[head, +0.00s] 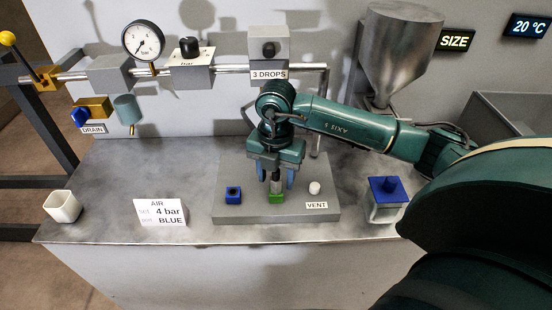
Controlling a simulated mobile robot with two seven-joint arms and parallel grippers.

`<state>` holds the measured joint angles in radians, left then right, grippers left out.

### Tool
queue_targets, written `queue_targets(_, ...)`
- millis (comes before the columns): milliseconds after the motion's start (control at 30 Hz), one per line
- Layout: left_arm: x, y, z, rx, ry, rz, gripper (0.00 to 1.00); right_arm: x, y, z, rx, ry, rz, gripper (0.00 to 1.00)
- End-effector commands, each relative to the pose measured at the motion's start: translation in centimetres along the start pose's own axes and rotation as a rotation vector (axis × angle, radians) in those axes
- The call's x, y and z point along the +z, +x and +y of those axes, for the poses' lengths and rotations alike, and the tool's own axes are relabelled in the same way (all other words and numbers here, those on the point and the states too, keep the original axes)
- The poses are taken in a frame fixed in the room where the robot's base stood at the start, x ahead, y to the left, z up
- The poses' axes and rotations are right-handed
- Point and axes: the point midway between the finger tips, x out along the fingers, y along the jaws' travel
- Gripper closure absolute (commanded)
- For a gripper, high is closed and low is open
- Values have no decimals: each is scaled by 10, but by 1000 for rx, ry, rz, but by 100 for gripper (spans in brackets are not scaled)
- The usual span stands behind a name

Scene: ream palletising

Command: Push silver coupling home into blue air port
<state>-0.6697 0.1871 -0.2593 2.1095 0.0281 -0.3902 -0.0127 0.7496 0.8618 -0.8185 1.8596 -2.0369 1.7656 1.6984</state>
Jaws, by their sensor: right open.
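The blue air port (233,194) is a small blue block with a dark hole on top, on the left of a grey block. A silver coupling (276,186) stands upright at the green port (276,199), to the right of the blue one. I cannot tell how deep it sits there. My right gripper (276,181) is above the green port, with its blue fingertips apart on either side of the coupling. The coupling's top is hidden by the gripper. My left gripper is not in view.
The grey block (240,215) also bears a white knob (314,187) by the VENT label. An AIR sign (160,212) reads 4 bar, BLUE. A white cup (62,206) stands left, a blue-topped box (386,192) right. A pipe with a gauge (143,40) runs behind.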

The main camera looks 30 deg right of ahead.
Motion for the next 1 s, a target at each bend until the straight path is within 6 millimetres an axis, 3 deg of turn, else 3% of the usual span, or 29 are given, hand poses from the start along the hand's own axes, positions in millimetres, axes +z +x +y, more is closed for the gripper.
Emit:
queue_targets(133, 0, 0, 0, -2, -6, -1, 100, 0, 10, 0, 0, -1, 1, 51)
queue_targets(433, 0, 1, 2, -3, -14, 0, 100, 0, 12, 0, 0, -2, 0, 51)
queue_targets(1000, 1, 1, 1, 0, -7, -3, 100, 0, 12, 0, 1, -2, 0, 96)
